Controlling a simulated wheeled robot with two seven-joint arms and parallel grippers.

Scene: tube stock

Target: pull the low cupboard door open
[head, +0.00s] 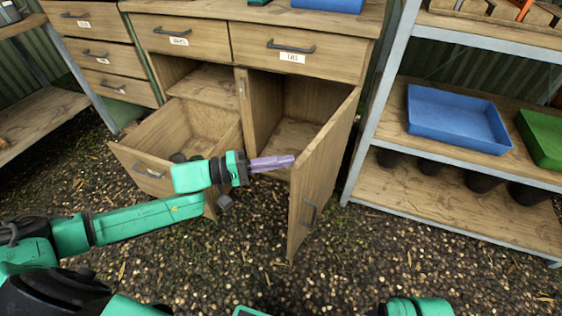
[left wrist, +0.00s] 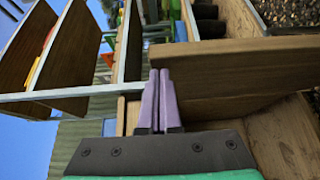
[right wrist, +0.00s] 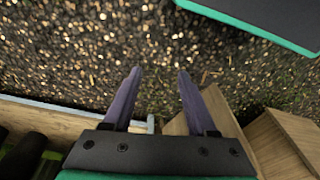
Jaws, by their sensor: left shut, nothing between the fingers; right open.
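The low cupboard door (head: 322,172) is wooden and stands swung out from the right side of the cabinet, with its dark handle (head: 309,213) on the outer face. The open compartment (head: 291,118) behind it shows bare wood. My left gripper (head: 292,160) is shut with empty purple fingers, in front of the compartment and just left of the door. In the left wrist view the door (left wrist: 235,65) lies close beside the fingertips; I cannot tell whether they touch. My right gripper (right wrist: 158,72) is open and empty over the gravel, and the head view does not show its fingers.
An open lower drawer (head: 150,170) juts out left of the compartment, beneath my left arm. A metal-framed shelf unit (head: 372,110) with a blue tray (head: 455,118) stands right of the door. The gravel floor in front is clear.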

